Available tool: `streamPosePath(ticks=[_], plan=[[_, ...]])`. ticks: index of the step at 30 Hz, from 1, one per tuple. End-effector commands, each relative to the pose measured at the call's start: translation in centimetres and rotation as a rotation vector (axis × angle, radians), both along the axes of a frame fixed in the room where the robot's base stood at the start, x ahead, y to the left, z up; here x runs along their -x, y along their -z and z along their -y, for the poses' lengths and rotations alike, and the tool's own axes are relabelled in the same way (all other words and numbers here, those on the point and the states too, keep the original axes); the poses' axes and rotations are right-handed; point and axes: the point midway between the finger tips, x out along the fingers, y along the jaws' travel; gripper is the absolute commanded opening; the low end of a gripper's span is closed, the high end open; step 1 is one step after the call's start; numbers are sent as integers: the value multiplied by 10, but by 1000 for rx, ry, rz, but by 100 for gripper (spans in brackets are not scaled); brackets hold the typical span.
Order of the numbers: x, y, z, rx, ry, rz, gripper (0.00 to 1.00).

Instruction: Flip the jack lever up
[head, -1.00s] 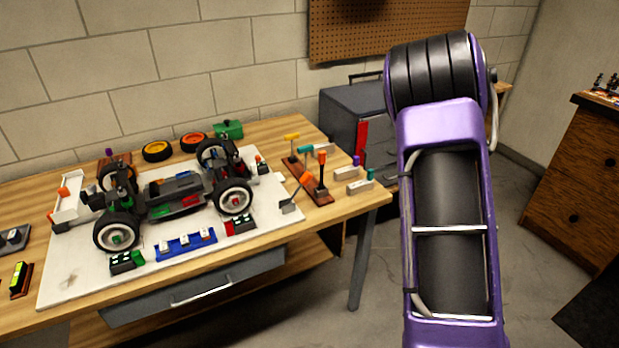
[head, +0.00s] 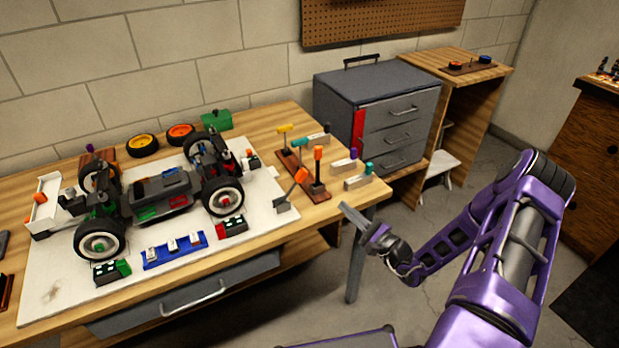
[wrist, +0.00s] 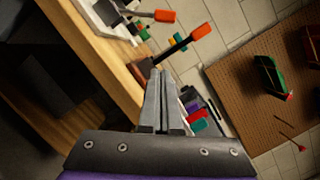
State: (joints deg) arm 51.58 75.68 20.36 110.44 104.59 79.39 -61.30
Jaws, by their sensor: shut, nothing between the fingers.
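A tilted lever with an orange end (head: 299,177) rises from a grey foot (head: 284,206) at the right edge of the white board; it looks like the jack lever. In the wrist view its orange end (wrist: 165,16) is at the top. My gripper (head: 345,207) is shut and empty, just off the table's right front corner, to the right of the lever and apart from it. In the wrist view my gripper's fingertips (wrist: 158,74) are together, close to the table edge and a second orange-handled tool (wrist: 201,31).
The RC car (head: 160,190) stands on the white board (head: 60,285). A brown tool rack (head: 300,180) with upright tools stands right of the lever. Small blocks (head: 358,181) lie on the table's right end. A grey drawer cabinet (head: 385,110) stands behind.

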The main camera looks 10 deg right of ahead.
Motion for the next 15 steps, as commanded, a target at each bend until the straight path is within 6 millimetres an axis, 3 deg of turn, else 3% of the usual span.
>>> streamPosePath(ticks=[15], plan=[[-4,-6,2,-26,24,21,0]])
